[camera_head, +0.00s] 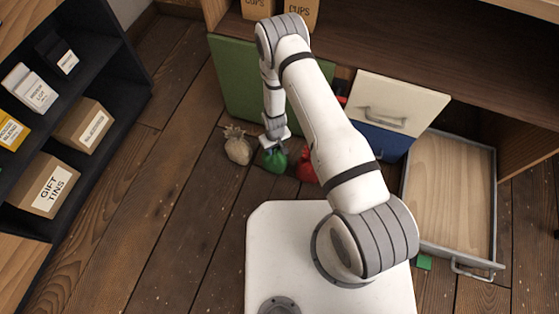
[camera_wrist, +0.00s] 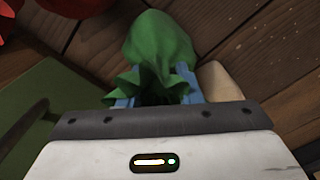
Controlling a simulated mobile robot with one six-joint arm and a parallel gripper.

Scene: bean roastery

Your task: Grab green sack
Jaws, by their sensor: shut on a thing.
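The green sack (camera_head: 274,161) is on the wooden floor in front of the cabinet, between a beige sack (camera_head: 237,148) and a red sack (camera_head: 306,168). My gripper (camera_head: 273,143) reaches down to it from above. In the wrist view the green sack (camera_wrist: 160,42) fills the top middle, with its gathered neck between the blue fingertips of my gripper (camera_wrist: 155,97). The gripper is shut on that neck. I cannot tell whether the sack's base touches the floor.
The green cabinet door (camera_head: 240,80) stands behind the sacks. A drawer (camera_head: 450,190) is pulled out at the right, with a small green block (camera_head: 424,262) beside it. A dark shelf (camera_head: 105,55) with boxes stands at the left. The floor between shelf and sacks is clear.

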